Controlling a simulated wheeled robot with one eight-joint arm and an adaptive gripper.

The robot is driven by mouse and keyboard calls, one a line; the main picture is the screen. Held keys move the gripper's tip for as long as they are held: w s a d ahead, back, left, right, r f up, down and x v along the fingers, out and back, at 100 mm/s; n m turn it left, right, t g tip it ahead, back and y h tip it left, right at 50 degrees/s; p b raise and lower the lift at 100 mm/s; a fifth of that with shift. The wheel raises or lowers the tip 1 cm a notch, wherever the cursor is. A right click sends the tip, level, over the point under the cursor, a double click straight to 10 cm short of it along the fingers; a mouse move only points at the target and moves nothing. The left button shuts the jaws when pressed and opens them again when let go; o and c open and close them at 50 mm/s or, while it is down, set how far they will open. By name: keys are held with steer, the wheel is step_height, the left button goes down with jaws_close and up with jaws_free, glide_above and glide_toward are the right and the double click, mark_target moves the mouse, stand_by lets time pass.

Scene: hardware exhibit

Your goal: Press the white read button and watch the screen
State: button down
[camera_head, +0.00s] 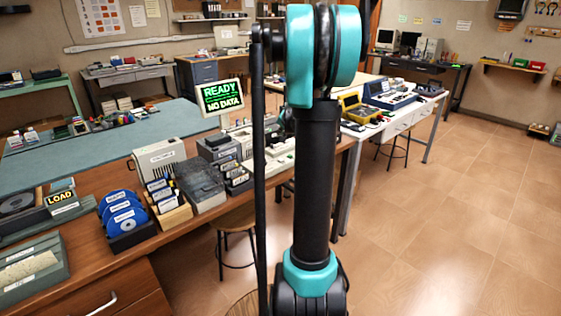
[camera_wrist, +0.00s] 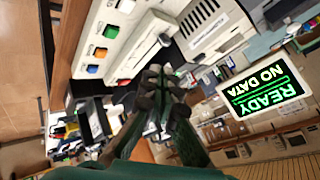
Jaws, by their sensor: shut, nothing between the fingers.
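The screen (camera_head: 222,97) reads "READY / NO DATA" in green on black. It also shows upside down at the right of the wrist view (camera_wrist: 262,90). A pale panel (camera_wrist: 88,38) at the upper left of the wrist view carries a row of coloured square buttons. One white button (camera_wrist: 125,5) sits at its top edge; its label is too small to read. My gripper (camera_wrist: 156,72) is shut and empty in the middle of the wrist view, beside the button panel; contact cannot be told. In the head view my arm hides the gripper.
A stool (camera_head: 237,222) stands at the counter. The tiled floor (camera_head: 440,215) at right is clear.

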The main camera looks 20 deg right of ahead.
mark_target(282, 160)
steer(key=shift+f, duration=4.35)
steer(key=shift+f, duration=0.1)
steer(key=shift+f, duration=0.3)
steer(key=shift+f, duration=0.35)
steer(key=shift+r, duration=0.8)
steer(key=shift+r, duration=0.1)
steer(key=shift+r, duration=2.4)
